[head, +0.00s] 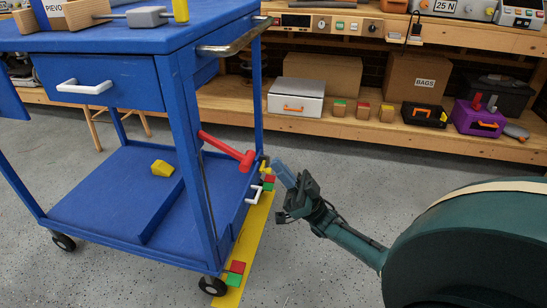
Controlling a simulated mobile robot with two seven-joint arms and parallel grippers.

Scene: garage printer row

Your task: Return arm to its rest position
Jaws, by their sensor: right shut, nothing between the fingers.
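My right gripper (290,190) is dark with greyish-blue fingers and hangs over the floor just right of the blue cart (185,130). Its fingers point up and left and look closed, with nothing held. A red hammer-shaped tool (228,146) sticks out from the cart's right side, a little left of my fingertips. A small yellow piece (265,168) and a white handle (254,195) are also close to the fingertips, on or beside the cart. I cannot tell whether the fingers touch any of them. My left gripper is not in view.
A yellow floor strip (253,225) with red and green squares runs along the cart's right side. A yellow block (162,168) lies on the cart's lower shelf. Wooden shelving (350,127) holds boxes and cases behind. Grey floor (330,265) is clear between cart and my arm.

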